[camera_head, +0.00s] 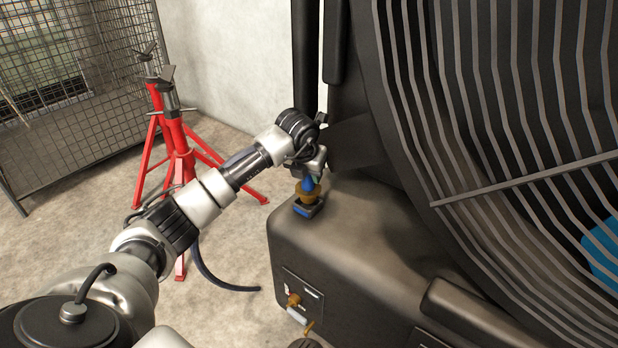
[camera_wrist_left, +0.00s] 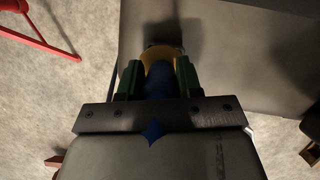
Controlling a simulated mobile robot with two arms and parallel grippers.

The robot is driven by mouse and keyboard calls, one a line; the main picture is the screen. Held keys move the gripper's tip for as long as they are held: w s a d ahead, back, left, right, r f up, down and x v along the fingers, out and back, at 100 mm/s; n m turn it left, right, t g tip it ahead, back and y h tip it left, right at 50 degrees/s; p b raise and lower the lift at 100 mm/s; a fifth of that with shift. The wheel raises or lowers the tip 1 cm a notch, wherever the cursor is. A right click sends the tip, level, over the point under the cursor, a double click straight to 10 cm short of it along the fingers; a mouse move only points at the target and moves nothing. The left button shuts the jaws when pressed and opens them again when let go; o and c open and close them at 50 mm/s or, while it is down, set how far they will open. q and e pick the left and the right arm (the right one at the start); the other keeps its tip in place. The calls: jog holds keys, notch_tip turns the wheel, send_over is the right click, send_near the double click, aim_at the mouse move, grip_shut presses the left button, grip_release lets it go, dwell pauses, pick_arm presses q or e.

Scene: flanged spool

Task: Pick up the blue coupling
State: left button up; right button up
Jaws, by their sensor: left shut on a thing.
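The blue coupling (camera_head: 308,185) is at the left front corner of the dark machine housing, above a yellow-brass fitting (camera_head: 305,196). My left gripper (camera_head: 310,175) is over it, pointing down, and is shut on it. In the left wrist view the coupling (camera_wrist_left: 158,82) is between the two green-padded fingers of the gripper (camera_wrist_left: 158,80). The yellow ring of the fitting (camera_wrist_left: 160,54) shows just beyond the fingertips. I cannot tell whether the coupling and the fitting are apart. My right gripper is not in view.
The dark machine housing (camera_head: 355,240) fills the middle, with a large barred guard (camera_head: 500,120) at right. Red stands (camera_head: 175,135) are on the concrete floor at left, before a mesh fence (camera_head: 75,95). A dark hose (camera_head: 215,280) lies on the floor.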

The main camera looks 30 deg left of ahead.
pick_arm(q)
jog(key=s+d+p, duration=0.1)
jog(key=s+d, duration=0.2)
jog(key=s, duration=1.4)
jog(key=shift+s+d+r, duration=0.15)
jog(key=shift+s+r, duration=0.15)
jog(key=shift+s, duration=0.05)
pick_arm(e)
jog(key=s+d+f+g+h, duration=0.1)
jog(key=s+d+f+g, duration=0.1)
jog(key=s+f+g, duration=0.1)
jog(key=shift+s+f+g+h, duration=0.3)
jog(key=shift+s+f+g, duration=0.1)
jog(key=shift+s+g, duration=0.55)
